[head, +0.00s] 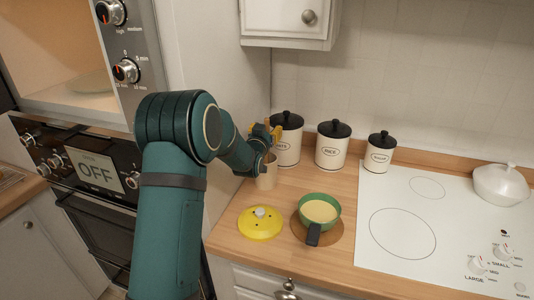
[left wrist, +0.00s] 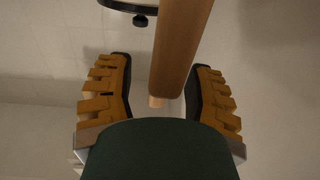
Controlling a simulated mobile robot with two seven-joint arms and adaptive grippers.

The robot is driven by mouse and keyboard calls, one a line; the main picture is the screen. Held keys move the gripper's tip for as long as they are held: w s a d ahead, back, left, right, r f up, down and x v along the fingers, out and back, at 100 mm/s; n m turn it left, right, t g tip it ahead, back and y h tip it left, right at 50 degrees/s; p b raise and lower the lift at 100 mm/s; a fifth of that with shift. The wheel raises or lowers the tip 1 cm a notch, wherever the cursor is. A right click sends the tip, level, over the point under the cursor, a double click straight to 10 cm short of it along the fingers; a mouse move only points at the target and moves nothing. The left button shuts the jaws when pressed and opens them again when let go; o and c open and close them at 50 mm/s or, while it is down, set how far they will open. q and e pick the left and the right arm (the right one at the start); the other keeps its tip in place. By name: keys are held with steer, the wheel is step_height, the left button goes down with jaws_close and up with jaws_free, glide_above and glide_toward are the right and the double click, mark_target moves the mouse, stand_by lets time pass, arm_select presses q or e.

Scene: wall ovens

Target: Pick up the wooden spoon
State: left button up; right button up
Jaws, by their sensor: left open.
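The wooden spoon, or a wooden utensil like it, shows in the left wrist view as a brown wooden shaft (left wrist: 182,45) between my open fingers, slanting down from the top edge. A paler wooden end (left wrist: 158,102) shows below it; I cannot tell whether it belongs to the same piece. My left gripper (left wrist: 162,92) is open around the shaft, with visible gaps to both fingers. In the head view my left gripper (head: 265,132) is above a beige holder (head: 267,174) on the counter. The arm and gripper partly hide the holder and the utensils there. My right gripper is out of view.
Three cream canisters with black lids, one of them marked rice (head: 332,150), stand along the back wall. A yellow lid (head: 260,223) and a green pan (head: 305,214) sit in front. A white cooktop (head: 400,220) is at right, the ovens (head: 90,180) at left.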

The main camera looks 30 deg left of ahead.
arm_select(q)
steer(key=shift+w+a, duration=0.2)
steer(key=shift+w, duration=0.2)
jaws_close()
